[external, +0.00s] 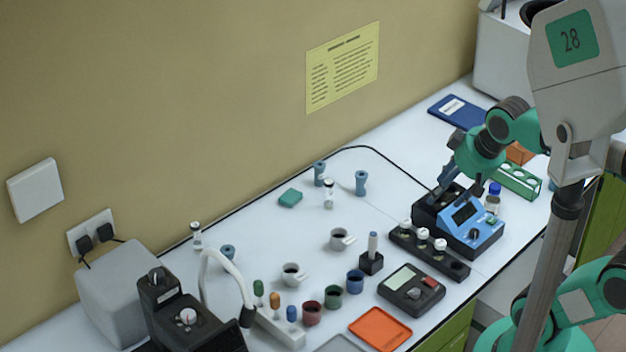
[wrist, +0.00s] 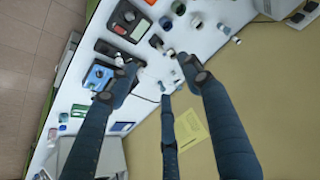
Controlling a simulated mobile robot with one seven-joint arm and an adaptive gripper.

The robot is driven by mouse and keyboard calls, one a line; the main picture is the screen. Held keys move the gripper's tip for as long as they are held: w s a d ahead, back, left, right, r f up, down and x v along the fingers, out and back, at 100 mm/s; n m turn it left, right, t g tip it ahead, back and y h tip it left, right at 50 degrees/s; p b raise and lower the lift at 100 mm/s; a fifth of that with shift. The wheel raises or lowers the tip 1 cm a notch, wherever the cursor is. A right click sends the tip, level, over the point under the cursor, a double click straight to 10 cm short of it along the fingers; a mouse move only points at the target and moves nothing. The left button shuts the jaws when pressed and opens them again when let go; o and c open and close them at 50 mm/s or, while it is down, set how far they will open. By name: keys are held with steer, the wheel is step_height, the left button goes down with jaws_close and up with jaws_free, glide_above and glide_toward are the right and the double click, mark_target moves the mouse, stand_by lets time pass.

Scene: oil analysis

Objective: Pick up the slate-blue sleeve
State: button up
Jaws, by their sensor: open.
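Slate-blue, waisted sleeve-like pieces show in the external view. One sleeve (external: 361,183) stands upright on the white bench, right of a small white-capped vial. A second (external: 319,173) stands at the back near the wall, and a third, shorter-looking one (external: 228,253) is at the left behind the white curved arm. My gripper (external: 459,188) hangs over the blue heater block, to the right of all of them, with nothing in it. In the wrist view my gripper (wrist: 160,78) has its dark blue fingers spread apart. I cannot pick out the sleeves surely there.
The blue heater block (external: 470,222) has a black cable running back to the wall. A black rack of vials (external: 429,250), a balance (external: 411,290), an orange tray (external: 380,328) and several cups stand in front. A teal block (external: 290,197) lies near the back sleeves.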

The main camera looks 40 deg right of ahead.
steer(key=w+d+m+g+p, duration=0.1)
steer(key=w+d+m, duration=0.2)
steer(key=w+m, duration=0.8)
steer(key=w+d+m, duration=0.4)
steer(key=w, duration=1.6)
steer(key=w+d+f+m, duration=0.5)
steer(key=w+f, duration=0.3)
steer(key=w+d+f+m+y, duration=0.1)
steer(key=w+d+f+m, duration=0.4)
steer(key=w+f, duration=0.3)
steer(key=w+d+f+m+p, duration=0.1)
steer(key=w+d+f+m, duration=0.4)
steer(key=w+f, duration=0.3)
steer(key=shift+w+d+f+y, duration=0.3)
steer(key=shift+w+d+f, duration=0.1)
steer(key=shift+d+f, duration=0.15)
steer(key=b, duration=0.1)
glide_toward(319, 174)
steer(key=w+d, duration=0.1)
steer(key=w, duration=0.1)
steer(key=shift+x, duration=1.2)
steer(key=shift+d+f, duration=0.1)
steer(key=shift+f, duration=0.1)
